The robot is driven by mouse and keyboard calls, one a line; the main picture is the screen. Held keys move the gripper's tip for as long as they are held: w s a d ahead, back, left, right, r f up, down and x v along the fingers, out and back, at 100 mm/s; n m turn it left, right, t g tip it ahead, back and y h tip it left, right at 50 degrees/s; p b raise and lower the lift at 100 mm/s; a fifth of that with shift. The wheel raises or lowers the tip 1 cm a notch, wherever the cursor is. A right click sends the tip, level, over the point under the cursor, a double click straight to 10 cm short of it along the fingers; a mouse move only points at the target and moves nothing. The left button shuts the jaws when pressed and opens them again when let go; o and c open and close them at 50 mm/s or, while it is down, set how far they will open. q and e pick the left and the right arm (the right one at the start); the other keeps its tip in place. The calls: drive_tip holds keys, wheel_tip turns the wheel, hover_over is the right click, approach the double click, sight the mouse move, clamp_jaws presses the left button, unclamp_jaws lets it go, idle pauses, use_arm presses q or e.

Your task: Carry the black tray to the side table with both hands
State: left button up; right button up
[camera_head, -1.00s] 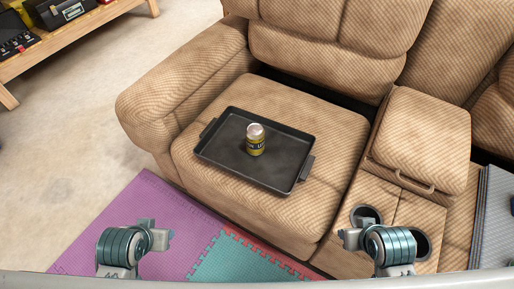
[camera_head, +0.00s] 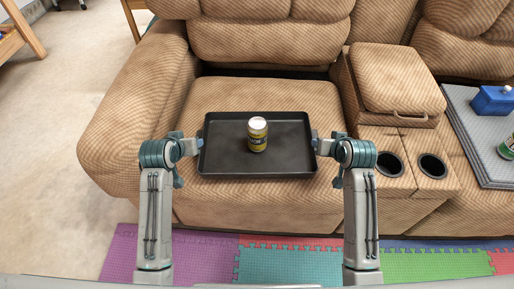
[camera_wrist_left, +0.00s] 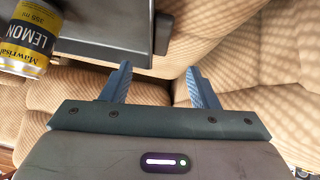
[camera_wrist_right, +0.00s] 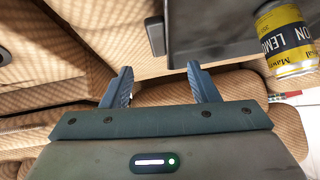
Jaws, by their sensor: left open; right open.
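The black tray (camera_head: 224,163) lies flat on the brown recliner seat, with a yellow and black lemon can (camera_head: 258,135) standing upright on it. My left gripper (camera_head: 199,144) is open at the tray's left side. In the left wrist view the tray's handle (camera_wrist_left: 162,35) lies just ahead of the gap between the fingers. My right gripper (camera_head: 317,145) is open at the tray's right side. In the right wrist view the other handle (camera_wrist_right: 157,38) lies ahead of the finger gap. Neither gripper is closed on a handle. I cannot identify the side table.
The recliner's left armrest (camera_head: 130,110) and the console with cup holders (camera_head: 390,165) flank the seat. A grey board (camera_head: 470,125) with a blue box (camera_head: 493,101) is at the right. Wooden furniture (camera_head: 22,28) stands at the far left beyond open carpet (camera_head: 75,75).

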use_arm(q)
drive_tip(key=shift+d, duration=0.15)
use_arm(e)
drive_tip(key=shift+d+f, duration=0.1)
use_arm(q)
drive_tip(key=x, duration=1)
drive_tip(key=shift+w+f, duration=0.2)
drive_tip(key=shift+f, duration=0.15)
use_arm(e)
drive_tip(key=x, duration=1)
drive_tip(key=shift+w+f, duration=0.25)
drive_tip(key=shift+f, duration=0.05)
use_arm(q)
drive_tip(key=shift+c, duration=0.2)
use_arm(e)
drive_tip(key=shift+c, duration=0.2)
use_arm(q)
clamp_jaws()
use_arm(e)
clamp_jaws()
use_arm(q)
drive_tip(key=shift+r, duration=0.1)
use_arm(e)
drive_tip(key=shift+r, duration=0.1)
